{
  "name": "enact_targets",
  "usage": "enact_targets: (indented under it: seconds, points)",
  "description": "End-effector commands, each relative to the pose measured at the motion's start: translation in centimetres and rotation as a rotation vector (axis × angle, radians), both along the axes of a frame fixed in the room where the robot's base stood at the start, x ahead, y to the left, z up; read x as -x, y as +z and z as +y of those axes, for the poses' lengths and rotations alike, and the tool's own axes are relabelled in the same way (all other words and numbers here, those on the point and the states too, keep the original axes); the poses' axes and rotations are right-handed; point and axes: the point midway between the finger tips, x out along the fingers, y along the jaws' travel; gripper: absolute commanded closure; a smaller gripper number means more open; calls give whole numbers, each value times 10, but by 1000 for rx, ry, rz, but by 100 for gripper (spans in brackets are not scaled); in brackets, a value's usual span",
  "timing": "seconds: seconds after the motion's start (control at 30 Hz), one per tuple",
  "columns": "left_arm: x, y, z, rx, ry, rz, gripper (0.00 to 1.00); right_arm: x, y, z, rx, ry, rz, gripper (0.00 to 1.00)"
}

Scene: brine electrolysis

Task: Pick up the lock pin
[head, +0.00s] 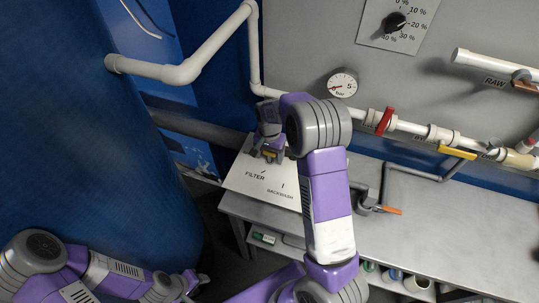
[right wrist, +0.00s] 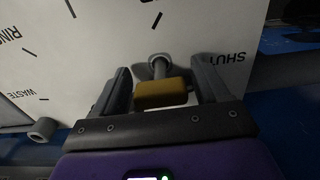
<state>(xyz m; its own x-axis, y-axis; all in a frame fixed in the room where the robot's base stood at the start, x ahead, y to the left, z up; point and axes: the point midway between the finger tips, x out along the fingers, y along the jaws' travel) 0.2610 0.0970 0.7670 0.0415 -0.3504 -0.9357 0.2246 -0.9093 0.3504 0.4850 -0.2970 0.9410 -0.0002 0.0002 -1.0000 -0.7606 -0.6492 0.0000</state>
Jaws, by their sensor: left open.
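In the right wrist view a yellow block (right wrist: 163,94) sits on a short grey stem that runs to a round grey fitting (right wrist: 158,63) on the white panel. I cannot tell whether this block is the lock pin or a selector handle. My right gripper (right wrist: 163,85) has a finger on each side of the block, with narrow gaps showing, so it looks open around it. In the head view my right gripper (head: 268,153) is over the white panel (head: 245,182) and hides part of it. My left gripper (head: 188,285) is open at the bottom left, away from the panel.
A grey bench (head: 440,220) extends right of the panel, with an orange-handled valve (head: 390,210) near it. Pipes with a red valve (head: 385,121) and a yellow valve (head: 457,152) run along the wall. A large blue tank (head: 80,150) fills the left. A grey tube end (right wrist: 42,129) is at lower left.

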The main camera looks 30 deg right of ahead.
Motion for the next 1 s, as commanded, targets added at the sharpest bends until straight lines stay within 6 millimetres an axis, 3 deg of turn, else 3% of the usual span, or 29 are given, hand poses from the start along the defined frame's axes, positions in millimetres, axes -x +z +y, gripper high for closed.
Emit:
enact_targets:
  seconds: [0.03,0.33,0.67,1.0]
  points:
    - [0,0,0,0,0,0,57,0,0,0,0,0,0,34]
    - [0,0,0,0,0,0,57,0,0,0,0,0,0,80]
    - [0,2,0,0,0,0,57,-1,11,0,1,0,-3,80]
    - [0,10,0,0,0,0,57,-1,77,0,1,0,-5,80]
